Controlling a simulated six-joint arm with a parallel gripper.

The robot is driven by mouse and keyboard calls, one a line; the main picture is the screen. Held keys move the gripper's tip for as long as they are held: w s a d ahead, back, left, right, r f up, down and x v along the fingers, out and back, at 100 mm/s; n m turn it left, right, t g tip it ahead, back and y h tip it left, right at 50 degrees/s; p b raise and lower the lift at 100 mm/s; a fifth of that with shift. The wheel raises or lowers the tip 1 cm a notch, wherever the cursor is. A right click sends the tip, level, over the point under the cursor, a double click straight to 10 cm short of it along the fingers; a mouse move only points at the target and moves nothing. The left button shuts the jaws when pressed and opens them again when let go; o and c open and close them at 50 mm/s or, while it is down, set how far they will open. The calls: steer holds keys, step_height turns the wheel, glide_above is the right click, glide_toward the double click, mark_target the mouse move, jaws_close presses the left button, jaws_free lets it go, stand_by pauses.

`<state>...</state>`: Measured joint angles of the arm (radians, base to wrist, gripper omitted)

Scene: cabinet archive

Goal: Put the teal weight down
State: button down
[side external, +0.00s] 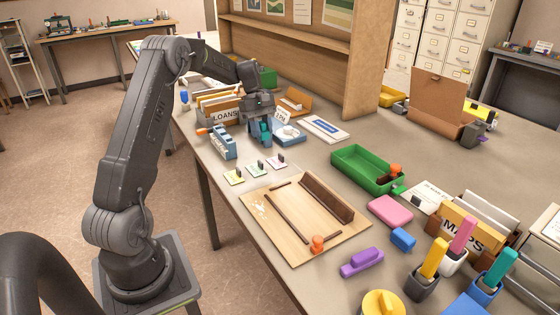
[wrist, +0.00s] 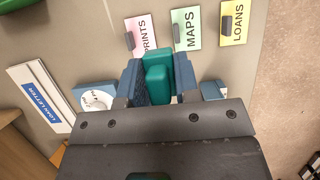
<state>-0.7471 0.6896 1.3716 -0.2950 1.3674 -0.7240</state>
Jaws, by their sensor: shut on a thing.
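The teal weight (wrist: 157,72) is between the fingers of my gripper (wrist: 158,85) in the wrist view. In the side external view, a teal patch of the weight (side external: 266,127) shows between the blue fingers of my gripper (side external: 261,134). My gripper is shut on it and points down over the grey table. The lower end of the weight is partly hidden by the fingers, and I cannot tell whether it touches the table.
A blue scale with a white dial (side external: 289,134) stands close to the right of my gripper. A blue stamp-like item (side external: 222,143) is to its left. The LOANS file box (side external: 222,108) stands behind. Small cards (side external: 257,170) lie in front, before a wooden board (side external: 300,215). A LOAN LETTER sheet (side external: 325,130) lies right.

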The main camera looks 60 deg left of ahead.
glide_above(293, 167)
steer(key=a, duration=0.2)
steer(key=f, duration=0.5)
steer(key=shift+d+f, duration=0.1)
steer(key=shift+d, duration=0.15)
steer(key=shift+f, duration=2.05)
steer(key=c, duration=0.8)
jaws_free()
steer(key=shift+c, duration=0.2)
